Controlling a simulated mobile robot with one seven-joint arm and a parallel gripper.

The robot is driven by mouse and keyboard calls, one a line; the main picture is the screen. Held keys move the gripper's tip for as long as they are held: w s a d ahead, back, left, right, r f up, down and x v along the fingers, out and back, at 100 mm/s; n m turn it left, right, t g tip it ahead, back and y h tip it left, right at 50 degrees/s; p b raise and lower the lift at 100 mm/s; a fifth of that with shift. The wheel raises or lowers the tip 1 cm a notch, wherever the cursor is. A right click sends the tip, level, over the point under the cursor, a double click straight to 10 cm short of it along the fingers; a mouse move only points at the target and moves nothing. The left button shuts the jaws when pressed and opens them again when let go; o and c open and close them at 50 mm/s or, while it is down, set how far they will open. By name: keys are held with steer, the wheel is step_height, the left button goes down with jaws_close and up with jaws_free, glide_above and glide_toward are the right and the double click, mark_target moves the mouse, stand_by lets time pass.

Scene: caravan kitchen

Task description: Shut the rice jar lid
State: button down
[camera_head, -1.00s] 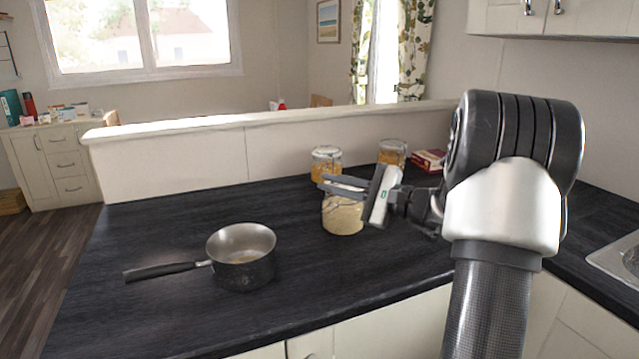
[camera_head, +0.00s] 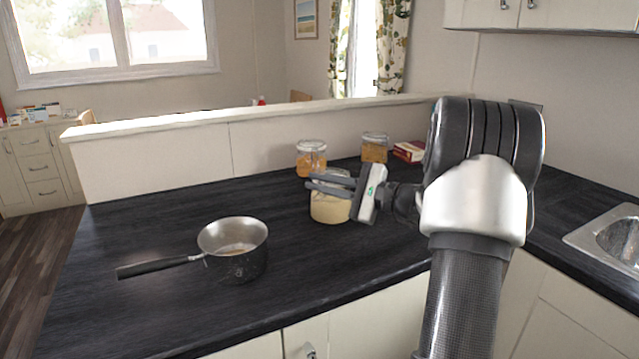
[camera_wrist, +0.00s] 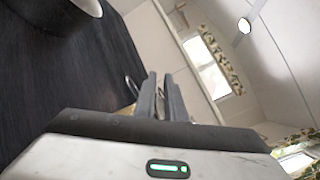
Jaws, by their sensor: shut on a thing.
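The rice jar (camera_head: 328,209), glass with pale contents, stands upright on the dark worktop. My gripper (camera_head: 316,182) is at the top of this jar, reaching in from the right, with its fingers across the lid area. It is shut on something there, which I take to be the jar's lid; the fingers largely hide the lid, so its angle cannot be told. In the wrist view my gripper's fingers (camera_wrist: 160,92) lie close together, with a wire loop and a sliver of the rice jar (camera_wrist: 125,111) beside them.
A saucepan (camera_head: 232,262) stands front left, handle leftward. A low partition (camera_head: 180,155) bounds the back; a sink (camera_head: 615,240) is far right.

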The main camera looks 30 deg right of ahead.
steer(key=c, duration=2)
jaws_free()
steer(key=shift+f, duration=0.15)
steer(key=p+v, duration=0.2)
steer(key=v, duration=1.5)
steer(key=shift+s+d, duration=0.15)
